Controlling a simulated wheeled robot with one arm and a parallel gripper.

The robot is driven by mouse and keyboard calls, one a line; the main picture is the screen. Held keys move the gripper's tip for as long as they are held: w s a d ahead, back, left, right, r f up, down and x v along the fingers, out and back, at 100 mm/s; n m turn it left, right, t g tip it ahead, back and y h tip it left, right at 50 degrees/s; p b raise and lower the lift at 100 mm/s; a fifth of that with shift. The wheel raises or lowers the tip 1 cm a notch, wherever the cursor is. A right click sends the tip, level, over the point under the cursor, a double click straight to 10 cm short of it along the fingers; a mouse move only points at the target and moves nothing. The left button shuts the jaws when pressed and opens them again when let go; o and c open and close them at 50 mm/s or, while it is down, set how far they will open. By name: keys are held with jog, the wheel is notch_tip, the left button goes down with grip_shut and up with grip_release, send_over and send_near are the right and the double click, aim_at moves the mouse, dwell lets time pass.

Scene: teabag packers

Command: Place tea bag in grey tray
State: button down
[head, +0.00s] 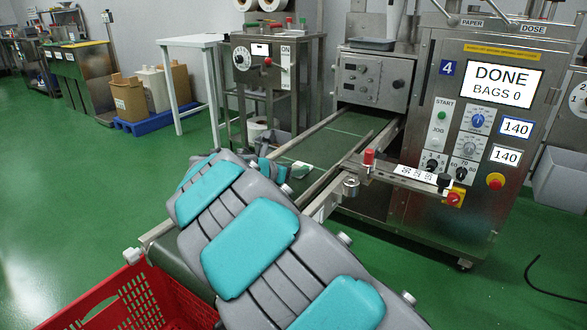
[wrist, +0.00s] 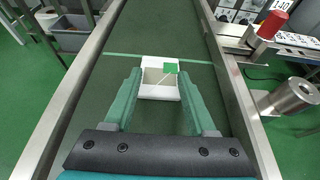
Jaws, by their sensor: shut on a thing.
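The tea bag (wrist: 159,92), pale with a white edge, a string and a green tag, sits between the green fingers of my gripper (wrist: 160,80) in the wrist view. The fingers press on its two sides, over the dark green conveyor belt (wrist: 155,35). In the head view the tea bag (head: 301,170) shows as a small white shape at the tip of my gripper (head: 284,172), which my arm partly hides. A shallow grey tray (head: 372,44) rests on top of the machine in the head view. I cannot tell if it is the task's tray.
Metal rails (head: 320,122) edge the belt. A red-topped post (head: 369,158) and a metal cylinder (wrist: 290,96) stand at its right. A red crate (head: 120,300) is at the lower left. Green floor at far left is open.

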jog(key=shift+c, duration=1.1)
grip_release()
jog(key=shift+r, duration=0.1)
